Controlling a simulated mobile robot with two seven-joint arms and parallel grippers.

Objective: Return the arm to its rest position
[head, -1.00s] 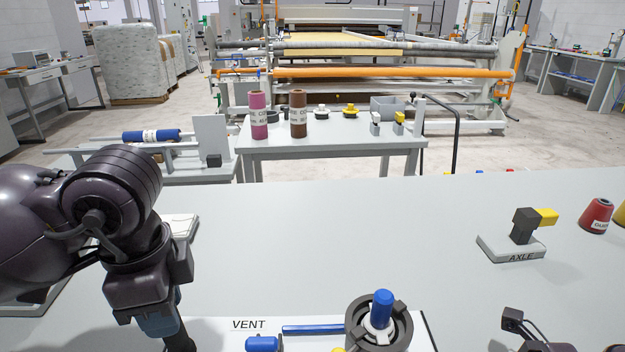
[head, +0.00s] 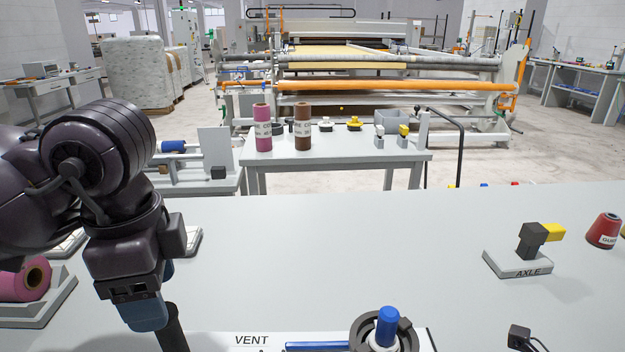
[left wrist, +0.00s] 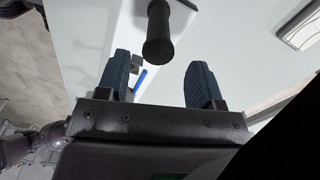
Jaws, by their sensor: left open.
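My left arm comes in from the left in the head view. In the left wrist view the two blue fingers of the left gripper (left wrist: 159,66) stand apart with nothing gripped. A dark round handle (left wrist: 158,38) shows just past the fingertips and looks clear of both fingers. It also shows beside the fingers in the head view (head: 172,328). Its lower end is out of frame. My right gripper cannot be made out.
A ring fixture with a blue-topped post (head: 388,326) stands on the board. The AXLE block (head: 518,264) and a red cone (head: 604,231) are at the right. A pink roll (head: 20,283) lies in a tray at the left. The table's middle is clear.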

